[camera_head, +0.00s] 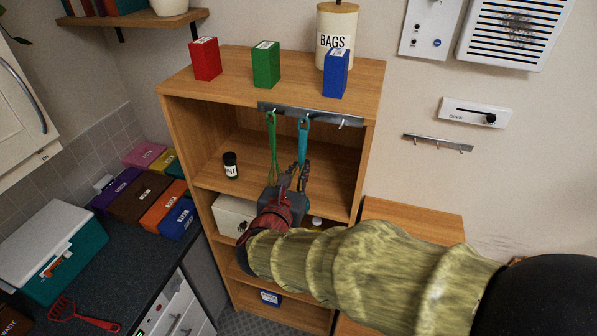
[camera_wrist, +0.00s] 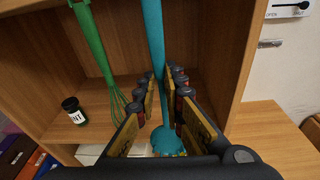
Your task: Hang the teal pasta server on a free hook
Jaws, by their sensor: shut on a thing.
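The teal pasta server (camera_head: 303,142) is upright below the metal hook rail (camera_head: 325,116) on the front of the shelf unit. Its top end is at the rail's middle hook; I cannot tell whether the hook passes through it. My gripper (camera_head: 292,180) is shut on it low down. In the wrist view the teal handle (camera_wrist: 154,45) runs up from between my fingers (camera_wrist: 160,105), and its toothed head (camera_wrist: 167,141) shows below. A green whisk (camera_head: 272,145) hangs from the left hook. The right hook (camera_head: 341,125) is empty.
Red (camera_head: 205,59), green (camera_head: 266,65) and blue (camera_head: 336,74) boxes and a BAGS canister (camera_head: 336,38) stand on the unit. A small dark jar (camera_head: 231,165) is on the shelf behind. A second hook rail (camera_head: 437,143) on the wall is empty.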

